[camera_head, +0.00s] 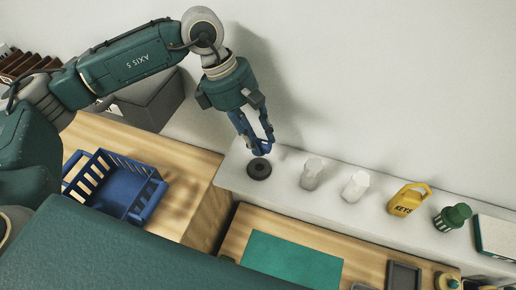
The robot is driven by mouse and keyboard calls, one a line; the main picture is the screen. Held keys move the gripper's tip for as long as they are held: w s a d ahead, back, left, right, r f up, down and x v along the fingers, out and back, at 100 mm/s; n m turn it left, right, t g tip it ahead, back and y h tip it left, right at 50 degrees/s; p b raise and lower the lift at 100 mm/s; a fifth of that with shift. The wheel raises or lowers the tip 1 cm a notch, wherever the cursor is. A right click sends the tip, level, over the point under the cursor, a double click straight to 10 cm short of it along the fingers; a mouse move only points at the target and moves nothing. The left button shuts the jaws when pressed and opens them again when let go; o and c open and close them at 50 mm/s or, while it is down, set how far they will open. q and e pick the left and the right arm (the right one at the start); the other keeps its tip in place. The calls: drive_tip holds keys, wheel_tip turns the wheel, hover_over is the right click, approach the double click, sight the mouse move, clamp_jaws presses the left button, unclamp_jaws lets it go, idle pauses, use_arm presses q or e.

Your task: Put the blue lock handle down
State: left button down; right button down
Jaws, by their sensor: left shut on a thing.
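My left gripper (262,146) reaches down from above to the back wall shelf, near its left end. It is shut on the blue lock handle (258,147), which shows as a narrow blue shape between and beside the fingers, largely hidden by them. A dark round disc (259,169) lies on the shelf directly under the fingertips. I cannot tell whether the handle touches the disc. My right gripper is not in view.
The pale shelf (325,206) holds a grey cup (312,174), a white cup (355,186), a yellow keys tag (407,199) and a green-capped item (453,217). A blue basket (147,203) stands on the wooden counter at left. A green mat (290,258) lies below the shelf.

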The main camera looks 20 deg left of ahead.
use_arm(q)
wheel_tip(320, 180, down, 3)
drive_tip(key=shift+d+r+p, duration=0.1)
drive_tip(key=shift+p, duration=0.2)
wheel_tip(320, 180, down, 4)
drive_tip(key=shift+r+p, duration=0.2)
drive_tip(key=shift+p, duration=0.4)
drive_tip(key=shift+f, duration=0.35)
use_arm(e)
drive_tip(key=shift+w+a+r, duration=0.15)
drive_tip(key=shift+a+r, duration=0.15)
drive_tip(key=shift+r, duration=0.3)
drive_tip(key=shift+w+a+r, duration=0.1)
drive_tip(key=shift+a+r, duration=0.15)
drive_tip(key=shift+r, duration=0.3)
use_arm(q)
drive_tip(key=shift+f, duration=0.1)
drive_tip(key=c, duration=1.3)
unclamp_jaws()
drive_tip(key=shift+c, duration=0.2)
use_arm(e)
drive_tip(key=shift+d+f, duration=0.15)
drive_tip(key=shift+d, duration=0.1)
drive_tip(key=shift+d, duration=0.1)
